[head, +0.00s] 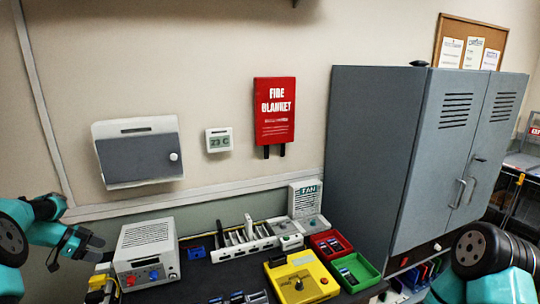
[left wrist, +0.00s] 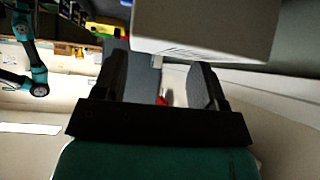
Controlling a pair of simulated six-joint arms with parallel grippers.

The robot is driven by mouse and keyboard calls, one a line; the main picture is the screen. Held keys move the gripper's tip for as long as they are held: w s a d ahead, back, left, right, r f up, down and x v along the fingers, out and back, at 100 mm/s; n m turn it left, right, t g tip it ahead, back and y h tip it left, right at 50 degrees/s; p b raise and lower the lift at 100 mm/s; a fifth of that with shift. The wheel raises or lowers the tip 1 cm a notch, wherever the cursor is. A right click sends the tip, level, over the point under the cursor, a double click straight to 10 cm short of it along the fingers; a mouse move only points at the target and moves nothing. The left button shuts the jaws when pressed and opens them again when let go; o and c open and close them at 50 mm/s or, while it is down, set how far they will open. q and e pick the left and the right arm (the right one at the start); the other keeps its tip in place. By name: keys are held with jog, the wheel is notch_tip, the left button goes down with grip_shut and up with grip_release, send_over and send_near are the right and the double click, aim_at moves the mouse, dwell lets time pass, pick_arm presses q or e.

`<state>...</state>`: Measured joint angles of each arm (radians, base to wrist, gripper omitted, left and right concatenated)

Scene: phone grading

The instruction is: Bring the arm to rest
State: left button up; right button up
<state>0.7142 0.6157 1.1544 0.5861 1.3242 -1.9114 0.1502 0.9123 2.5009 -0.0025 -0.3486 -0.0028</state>
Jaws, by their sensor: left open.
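My left gripper (head: 80,256) is at the far left in the head view, at the end of my teal left arm. It is open and empty, beside the white bench unit (head: 147,252) and left of it, apart from it as far as I can tell. In the left wrist view its two dark fingers (left wrist: 178,88) stand apart with nothing held between them. The pale box above them there looks like the same unit. My right arm shows at the lower right of the head view, but its gripper is out of frame.
A yellow fixture (head: 301,281), a red bin (head: 329,244), a green bin (head: 355,271) and a white rack (head: 243,242) crowd the dark bench. A tall grey cabinet (head: 370,155) stands right. Yellow-topped items (head: 100,287) sit below my left gripper.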

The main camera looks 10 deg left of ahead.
aim_at(98, 277)
pick_arm(q)
jog(key=shift+m+g+h, duration=0.3)
jog(key=shift+m, duration=0.2)
jog(key=s+a+f, duration=0.2)
jog(key=shift+a+f, duration=0.15)
jog(key=shift+a, duration=0.2)
notch_tip(98, 277, down, 8)
jog(key=shift+s+f, duration=0.1)
jog(key=shift+s, duration=0.05)
jog(key=shift+c, duration=0.4)
